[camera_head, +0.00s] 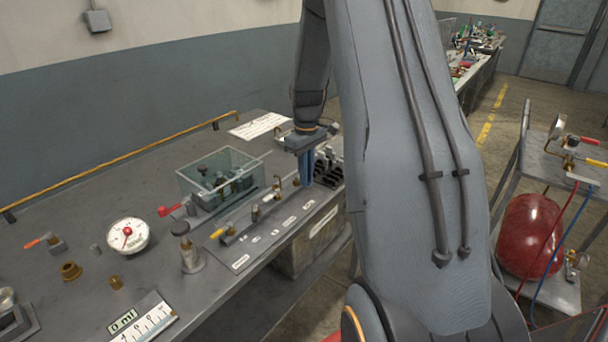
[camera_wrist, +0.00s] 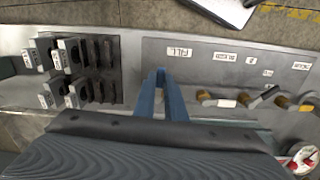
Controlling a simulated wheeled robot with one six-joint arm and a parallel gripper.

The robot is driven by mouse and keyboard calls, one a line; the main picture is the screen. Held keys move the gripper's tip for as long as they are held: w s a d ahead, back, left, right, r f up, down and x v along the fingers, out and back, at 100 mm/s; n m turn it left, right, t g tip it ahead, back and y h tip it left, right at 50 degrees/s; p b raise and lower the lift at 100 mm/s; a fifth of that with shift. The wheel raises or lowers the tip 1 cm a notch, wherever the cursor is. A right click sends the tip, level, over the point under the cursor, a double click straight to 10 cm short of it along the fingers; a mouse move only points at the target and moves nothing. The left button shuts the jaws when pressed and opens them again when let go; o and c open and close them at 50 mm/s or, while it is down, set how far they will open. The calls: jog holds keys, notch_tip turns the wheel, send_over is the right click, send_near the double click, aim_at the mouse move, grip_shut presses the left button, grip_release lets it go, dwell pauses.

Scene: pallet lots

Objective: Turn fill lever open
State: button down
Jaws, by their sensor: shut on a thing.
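My gripper (camera_head: 306,168) points down at the far end of the panel strip (camera_head: 262,238) on the grey bench; its blue fingers also show in the wrist view (camera_wrist: 161,80). The fingertips are close together, just beside the FILL label (camera_wrist: 180,52). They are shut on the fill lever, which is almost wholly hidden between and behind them. I cannot tell how far the lever is turned. Other brass valves (camera_wrist: 258,98) with labels stand in a row to the right in the wrist view.
A block of black slots with labelled tags (camera_wrist: 100,70) lies left of the fingers in the wrist view. A clear box (camera_head: 218,182), a red lever (camera_head: 170,209) and a round gauge (camera_head: 128,236) stand on the bench. A cart with a red tank (camera_head: 530,235) is at the right.

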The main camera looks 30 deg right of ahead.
jog(key=shift+w+d+n, duration=0.1)
jog(key=shift+d+n, duration=0.05)
jog(key=shift+n, duration=0.35)
jog(key=c, duration=2.1)
grip_release()
notch_tip(320, 180, up, 8)
jog(key=b, duration=0.2)
jog(key=s+a+f+m, duration=0.2)
jog(key=s+a, duration=0.8)
jog(key=a, duration=0.1)
jog(key=s+a+f+m+t, duration=0.1)
jog(key=s+a+f+m, duration=0.1)
jog(key=s+a, duration=0.9)
jog(key=shift+a, duration=0.15)
